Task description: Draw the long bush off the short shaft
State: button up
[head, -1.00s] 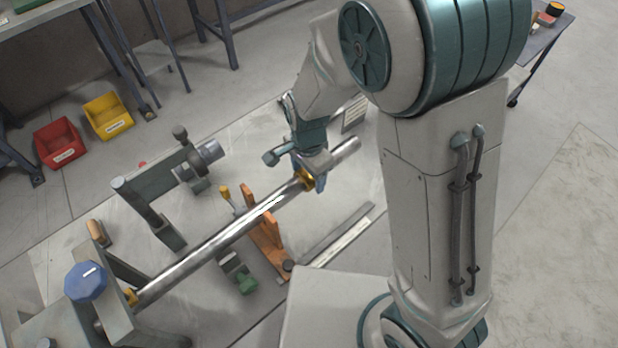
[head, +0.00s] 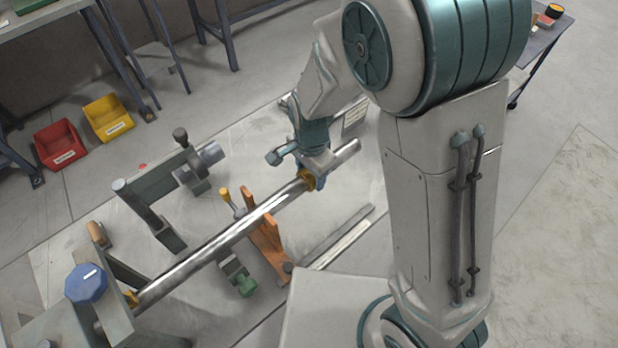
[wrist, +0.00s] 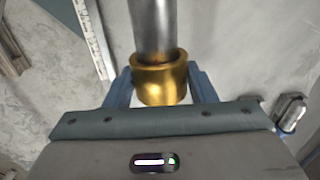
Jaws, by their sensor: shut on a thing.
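A gold-coloured bush (head: 307,180) sits around a long silver shaft (head: 225,240), near its upper right end. My gripper (head: 317,173) reaches down onto the bush from above. In the wrist view, the two blue fingers of my gripper (wrist: 161,84) stand on either side of the bush (wrist: 160,92) and are shut on it. The shaft (wrist: 154,28) runs from the bush to the top of that view. A stretch of bare shaft shows beyond my gripper in the head view. I cannot tell from these frames whether this is the short shaft.
A grey stand with a blue knob (head: 86,282) holds the lower left end of the shaft, beside another gold piece (head: 130,298). An orange support (head: 265,240) stands under the shaft. A grey frame (head: 150,205) stands behind. Red (head: 60,143) and yellow (head: 107,117) bins lie farther back.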

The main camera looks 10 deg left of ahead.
jog(key=w+d+b, duration=0.1)
jog(key=w+d, duration=1.2)
jog(key=w, duration=0.2)
jog(key=shift+w, duration=0.25)
dwell(2.6)
